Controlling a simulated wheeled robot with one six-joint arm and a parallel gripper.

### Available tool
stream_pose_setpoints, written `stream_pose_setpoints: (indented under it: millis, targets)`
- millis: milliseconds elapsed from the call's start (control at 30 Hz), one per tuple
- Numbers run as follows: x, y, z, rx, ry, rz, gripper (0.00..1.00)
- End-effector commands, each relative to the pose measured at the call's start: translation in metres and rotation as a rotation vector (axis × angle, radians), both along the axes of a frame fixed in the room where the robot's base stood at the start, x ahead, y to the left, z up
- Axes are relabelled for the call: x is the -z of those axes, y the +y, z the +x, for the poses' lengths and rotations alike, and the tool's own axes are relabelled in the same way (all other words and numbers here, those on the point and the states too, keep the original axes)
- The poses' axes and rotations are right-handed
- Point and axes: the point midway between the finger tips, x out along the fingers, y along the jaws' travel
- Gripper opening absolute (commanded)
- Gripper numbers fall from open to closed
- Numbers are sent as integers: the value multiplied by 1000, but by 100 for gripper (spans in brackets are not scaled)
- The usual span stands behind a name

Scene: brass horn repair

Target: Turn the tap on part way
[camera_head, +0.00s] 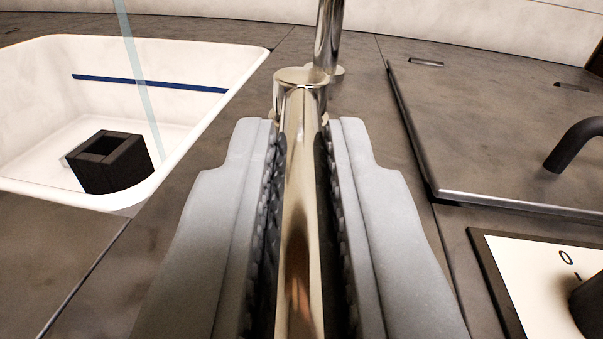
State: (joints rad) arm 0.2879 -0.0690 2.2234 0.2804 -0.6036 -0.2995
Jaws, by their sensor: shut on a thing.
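The tap's shiny brass-coloured lever (303,180) runs from the bottom middle of the view up to a round pivot cap. The tap's metal column (327,40) rises behind it and leaves the top of the picture. My gripper (303,135) is shut on the lever, with one grey ridged jaw along each side of it. A pale blue translucent stream (138,75) falls into the white basin (225,60) at the left. The tap's spout is out of view.
A dark hollow block (108,162) sits in the basin. A dark blue line (150,84) marks the basin's far wall. At the right are a raised dark panel (480,120) with a black curved handle (580,140) and a framed white dial plate (530,270) with a dark knob.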

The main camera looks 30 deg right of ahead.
Motion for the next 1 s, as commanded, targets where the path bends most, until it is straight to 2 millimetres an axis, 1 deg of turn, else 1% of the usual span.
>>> stream_pose_setpoints:
  millis: [33, 367, 400, 500, 833, 1000]
  targets:
    - [-3, 0, 0, -4, -4, -3, 0]
    - [-2, 0, 0, -9, -2, -1, 0]
    - [-2, 0, 0, -9, -2, -1, 17]
    - [-2, 0, 0, -9, -1, -1, 35]
    - [-1, 1, -2, -8, 0, 0, 35]
    - [-1, 7, -14, -9, 1, 0, 35]
